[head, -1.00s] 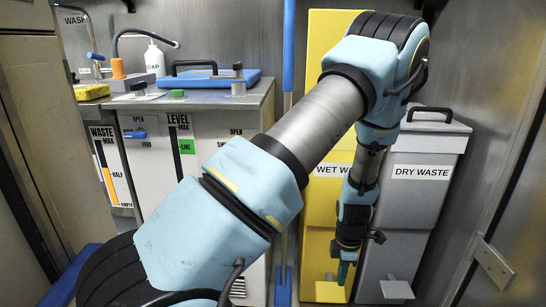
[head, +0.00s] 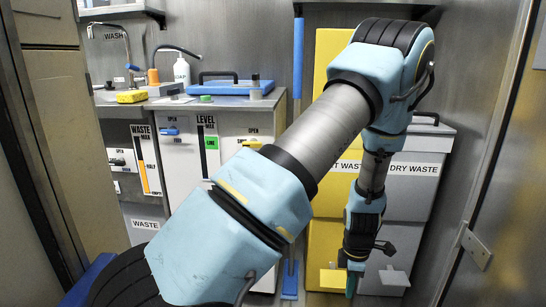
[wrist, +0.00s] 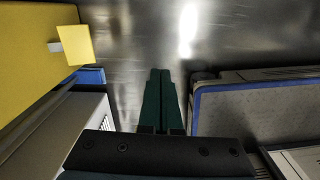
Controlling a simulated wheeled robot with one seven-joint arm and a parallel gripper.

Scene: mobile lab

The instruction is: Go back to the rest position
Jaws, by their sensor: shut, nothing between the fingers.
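My gripper (head: 352,284) hangs pointing down at the end of my blue and grey arm, in front of the waste bins in the head view. In the wrist view my gripper (wrist: 160,76) has its two dark green fingers together with nothing between them. Bare metal floor lies beyond the fingertips. The arm is bent, with its elbow high at the upper right of the head view.
A yellow wet waste bin (head: 325,240) and a grey dry waste bin (head: 412,215) stand behind my arm. A counter (head: 240,102) with a blue lidded tray (head: 228,87), a soap bottle (head: 182,70) and a yellow sponge (head: 131,97) is at left. A door frame edges the right.

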